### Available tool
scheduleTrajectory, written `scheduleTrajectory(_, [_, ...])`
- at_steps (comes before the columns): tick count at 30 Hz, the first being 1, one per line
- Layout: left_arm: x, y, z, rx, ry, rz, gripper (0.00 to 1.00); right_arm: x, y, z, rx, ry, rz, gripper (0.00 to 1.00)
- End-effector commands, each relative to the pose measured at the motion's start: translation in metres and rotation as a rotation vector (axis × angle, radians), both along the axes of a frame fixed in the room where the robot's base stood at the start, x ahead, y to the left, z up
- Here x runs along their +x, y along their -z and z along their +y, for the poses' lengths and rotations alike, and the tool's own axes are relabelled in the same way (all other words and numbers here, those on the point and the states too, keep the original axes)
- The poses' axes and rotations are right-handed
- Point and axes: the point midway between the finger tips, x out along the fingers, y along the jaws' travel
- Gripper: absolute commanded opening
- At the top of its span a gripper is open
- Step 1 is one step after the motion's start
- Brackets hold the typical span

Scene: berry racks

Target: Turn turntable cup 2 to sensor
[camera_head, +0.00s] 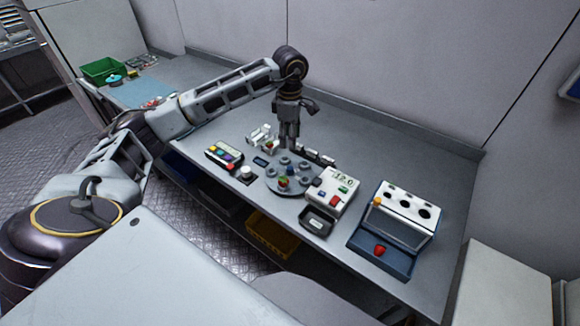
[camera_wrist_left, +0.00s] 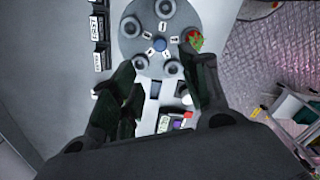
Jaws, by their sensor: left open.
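The turntable (camera_head: 275,187) is a round grey disc with several ring-shaped cups and a blue hub (camera_wrist_left: 160,44). It also shows in the left wrist view (camera_wrist_left: 128,49). Small white labels ring the hub; I cannot read which marks cup 2. My left gripper (camera_head: 289,146) points down above the far side of the turntable. Its fingers (camera_wrist_left: 158,72) are apart with nothing between them. I cannot tell which part is the sensor. My right gripper is out of view.
A white device with a display (camera_head: 338,181) stands right of the turntable, with a black tray (camera_head: 317,222) in front. A blue-grey box with round holes (camera_head: 384,255) stands farther right. A green crate (camera_head: 103,70) sits far left.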

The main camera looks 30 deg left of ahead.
Motion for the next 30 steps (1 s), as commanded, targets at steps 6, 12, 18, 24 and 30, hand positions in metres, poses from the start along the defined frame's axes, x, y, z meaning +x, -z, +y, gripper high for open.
scheduleTrajectory(6, [0.0, 0.011, 0.0, -0.001, 0.0, 0.003, 0.45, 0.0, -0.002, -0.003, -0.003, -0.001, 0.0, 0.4])
scheduleTrajectory(12, [-0.001, 0.033, 0.0, 0.0, 0.0, 0.003, 0.45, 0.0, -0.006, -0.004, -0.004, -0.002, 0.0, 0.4])
scheduleTrajectory(18, [-0.001, 0.059, 0.0, -0.001, 0.001, 0.004, 0.45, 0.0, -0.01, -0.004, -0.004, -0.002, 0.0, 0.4])
scheduleTrajectory(24, [-0.001, 0.086, -0.001, -0.001, 0.0, 0.003, 0.45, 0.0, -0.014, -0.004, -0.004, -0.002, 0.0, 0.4])
scheduleTrajectory(30, [-0.001, 0.111, 0.0, -0.001, 0.0, 0.003, 0.45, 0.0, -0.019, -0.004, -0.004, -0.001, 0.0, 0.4])
